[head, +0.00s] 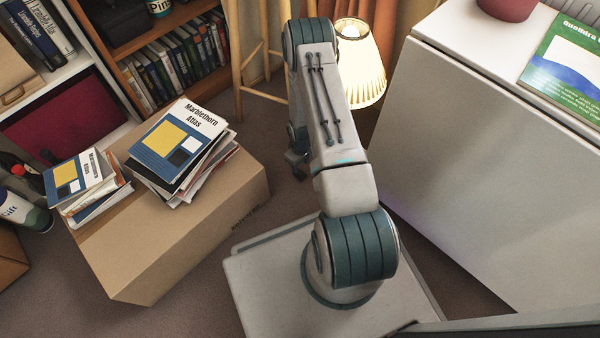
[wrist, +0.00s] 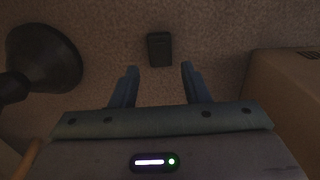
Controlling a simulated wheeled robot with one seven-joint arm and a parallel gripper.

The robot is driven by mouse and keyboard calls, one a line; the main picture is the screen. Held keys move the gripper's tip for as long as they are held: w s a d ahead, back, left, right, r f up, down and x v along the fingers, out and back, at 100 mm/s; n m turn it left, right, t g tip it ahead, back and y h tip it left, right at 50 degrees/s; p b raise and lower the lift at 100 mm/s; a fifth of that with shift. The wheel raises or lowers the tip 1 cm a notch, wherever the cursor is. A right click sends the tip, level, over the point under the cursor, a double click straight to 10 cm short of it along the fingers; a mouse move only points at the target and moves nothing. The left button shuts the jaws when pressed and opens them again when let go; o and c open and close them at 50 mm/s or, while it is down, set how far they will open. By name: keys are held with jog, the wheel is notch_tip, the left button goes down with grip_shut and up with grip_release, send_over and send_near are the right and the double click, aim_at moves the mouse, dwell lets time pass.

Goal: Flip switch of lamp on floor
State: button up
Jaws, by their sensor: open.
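The lamp (head: 362,75) is lit, with a pleated cream shade behind my arm in the head view. In the wrist view, a dark round base with a stem (wrist: 42,60), apparently the lamp's, stands at the left. A small dark rectangular switch (wrist: 159,49) lies on the carpet, just beyond my fingertips and roughly centred between them. My gripper (wrist: 158,72) is open and empty, with a gap to the switch in the picture. In the head view my arm hides the switch, the lamp's base and most of my gripper.
A cardboard box (head: 150,260) with stacked books (head: 178,145) stands left of my arm; a box side (wrist: 285,95) shows at right in the wrist view. A white cabinet (head: 470,150) stands right. A wooden stool (head: 262,50) and bookshelf (head: 175,60) are behind.

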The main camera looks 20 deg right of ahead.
aim_at(301, 173)
jog(key=shift+f+b, duration=0.75)
jog(key=shift+f, duration=1.6)
grip_shut()
jog(key=shift+s+r+t+p, duration=0.1)
jog(key=shift+s+t+p, duration=0.05)
jog(key=shift+t+p, duration=0.25)
jog(key=shift+t+y, duration=0.3)
grip_release()
